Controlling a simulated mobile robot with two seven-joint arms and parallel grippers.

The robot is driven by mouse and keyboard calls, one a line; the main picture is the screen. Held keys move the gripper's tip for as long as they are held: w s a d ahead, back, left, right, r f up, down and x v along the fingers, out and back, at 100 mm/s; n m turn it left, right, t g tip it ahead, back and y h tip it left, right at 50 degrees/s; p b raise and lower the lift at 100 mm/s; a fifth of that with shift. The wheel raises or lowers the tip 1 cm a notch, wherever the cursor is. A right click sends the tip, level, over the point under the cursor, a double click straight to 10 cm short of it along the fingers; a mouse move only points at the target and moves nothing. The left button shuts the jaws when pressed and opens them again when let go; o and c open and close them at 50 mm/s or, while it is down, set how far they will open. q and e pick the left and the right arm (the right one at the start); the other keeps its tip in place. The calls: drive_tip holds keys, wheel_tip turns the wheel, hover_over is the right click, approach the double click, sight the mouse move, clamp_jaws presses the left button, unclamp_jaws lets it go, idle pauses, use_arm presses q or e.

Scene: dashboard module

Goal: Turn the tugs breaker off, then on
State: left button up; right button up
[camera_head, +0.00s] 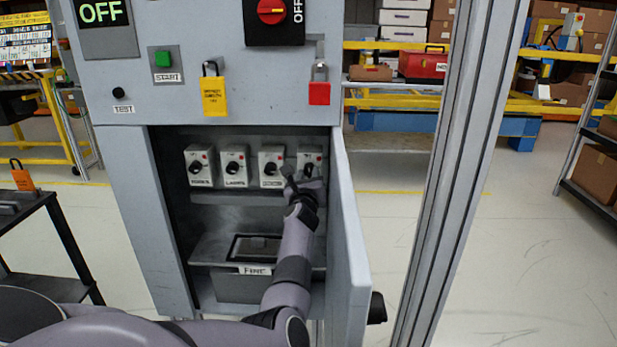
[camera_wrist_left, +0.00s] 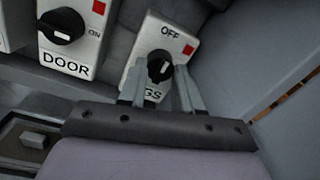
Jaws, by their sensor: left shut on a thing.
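The tugs breaker (camera_head: 309,156) is the rightmost of a row of white breaker boxes inside the open grey cabinet. In the left wrist view its white box (camera_wrist_left: 190,28) shows "OFF", a red square and the end of its label, "GS". My left gripper (camera_head: 303,186) is at the front of this breaker. In the wrist view its two fingers (camera_wrist_left: 160,82) stand on either side of the breaker's black knob (camera_wrist_left: 160,64) and are shut on it. The fingers partly hide the label. My right gripper is not in view.
The door breaker (camera_head: 271,166) sits close to the left and reads "ON" in the wrist view. The open cabinet door (camera_head: 347,230) stands close to the right of my arm. A box marked "FUSE" (camera_head: 240,284) is below. Yellow (camera_head: 214,97) and red (camera_head: 319,92) padlocks hang above.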

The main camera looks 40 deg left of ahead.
use_arm(q)
drive_tip(key=o, duration=1)
drive_tip(key=shift+o, duration=0.2)
drive_tip(key=shift+s+d+p, duration=0.2)
drive_tip(key=shift+d+p, duration=0.05)
drive_tip(key=shift+p, duration=0.1)
drive_tip(key=p+v, duration=0.3)
drive_tip(key=v, duration=0.3)
drive_tip(key=shift+s+p, duration=0.25)
drive_tip(key=shift+p, duration=0.1)
drive_tip(key=shift+s+d+f, duration=0.1)
drive_tip(key=shift+d, duration=0.05)
